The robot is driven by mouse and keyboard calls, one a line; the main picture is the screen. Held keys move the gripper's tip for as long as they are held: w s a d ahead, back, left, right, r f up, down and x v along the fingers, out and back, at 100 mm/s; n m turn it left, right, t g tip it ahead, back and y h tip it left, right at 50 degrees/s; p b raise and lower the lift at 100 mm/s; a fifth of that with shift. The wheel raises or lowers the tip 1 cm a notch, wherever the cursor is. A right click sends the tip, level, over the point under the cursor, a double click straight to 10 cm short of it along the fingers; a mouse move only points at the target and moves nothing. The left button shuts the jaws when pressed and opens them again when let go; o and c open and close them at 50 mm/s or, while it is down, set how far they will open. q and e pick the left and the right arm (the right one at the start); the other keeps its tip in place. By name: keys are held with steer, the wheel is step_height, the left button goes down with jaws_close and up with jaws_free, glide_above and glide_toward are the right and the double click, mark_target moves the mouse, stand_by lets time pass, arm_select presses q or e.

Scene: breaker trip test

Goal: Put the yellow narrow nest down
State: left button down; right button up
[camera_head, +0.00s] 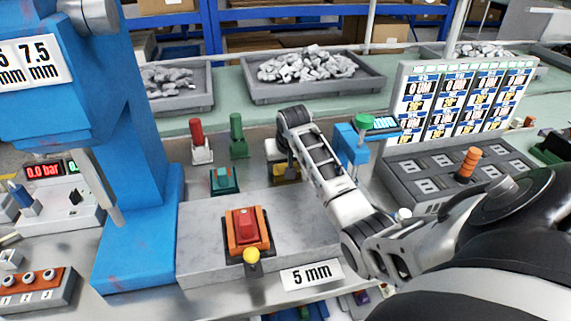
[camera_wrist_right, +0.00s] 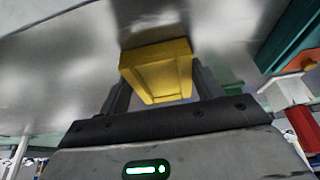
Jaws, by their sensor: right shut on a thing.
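The yellow narrow nest (camera_wrist_right: 157,72) is a small block with a recessed face, between the two dark fingers of my right gripper (camera_wrist_right: 158,84) in the right wrist view. In the head view the nest (camera_head: 288,178) shows only partly beneath my right gripper (camera_head: 284,168), at the back part of the grey metal plate (camera_head: 200,235). The gripper is shut on it. I cannot tell whether the nest touches the plate. My left gripper is not in view.
A teal nest (camera_head: 224,180) stands left of the held nest, and an orange fixture with a red block (camera_head: 246,228) is in front. Red (camera_head: 200,142) and green (camera_head: 238,136) handled tools stand behind. A blue press column (camera_head: 135,190) is at left, a grey panel (camera_head: 440,172) at right.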

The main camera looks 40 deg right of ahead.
steer(key=o, duration=1.2)
steer(key=shift+r, duration=0.35)
steer(key=v, duration=1.1)
steer(key=shift+s+a+r, duration=0.1)
steer(key=shift+s+r, duration=0.1)
steer(key=shift+r, duration=0.1)
